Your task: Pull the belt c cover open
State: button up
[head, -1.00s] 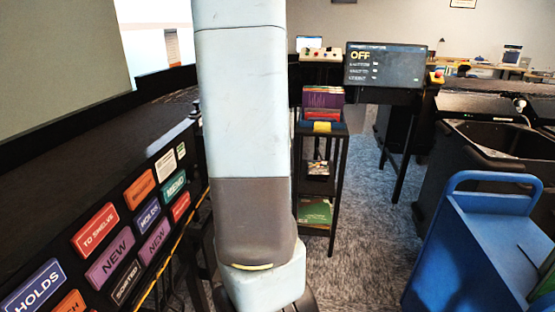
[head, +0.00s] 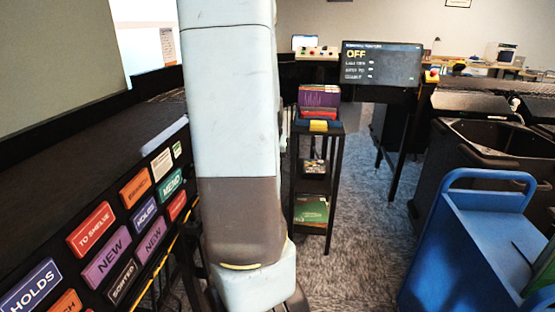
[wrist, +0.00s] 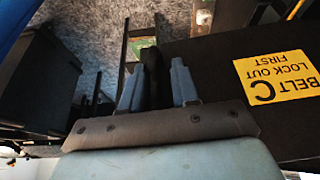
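The yellow label reading BELT C LOCK OUT FIRST (wrist: 274,77) shows upside down in the wrist view. It sits on a dark flat panel (wrist: 220,62), which looks like the belt C cover. My gripper (wrist: 156,72) points up the wrist view, left of the label, with its two grey-blue fingers apart. A dark rounded bar (wrist: 152,70) shows between the fingers. I cannot tell whether it is a handle of the cover, or whether either finger touches it. In the head view my arm hides the gripper, and the label does not show.
A dark sorter with coloured signs (head: 92,229) runs along the left. A narrow rack with books (head: 318,128) stands behind my arm. A screen reading OFF (head: 381,65) is at the back. A blue cart (head: 470,240) and dark bins (head: 490,140) stand right; carpet between is free.

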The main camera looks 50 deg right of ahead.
dwell(0.4)
jog(key=v, duration=1.3)
jog(key=shift+r, duration=0.3)
jog(key=shift+s+a, duration=0.1)
jog(key=s+a+r+n+t+y, duration=0.1)
jog(key=a+n, duration=0.4)
jog(key=a, duration=1.2)
jog(key=s+a+r+n+t+y, duration=0.1)
jog(key=a+n, duration=0.5)
jog(key=a, duration=1.1)
notch_tip(320, 180, up, 3)
jog(key=shift+a+f+n+t+y, duration=0.25)
jog(key=shift+t+y, duration=0.35)
jog(key=shift+y, duration=0.4)
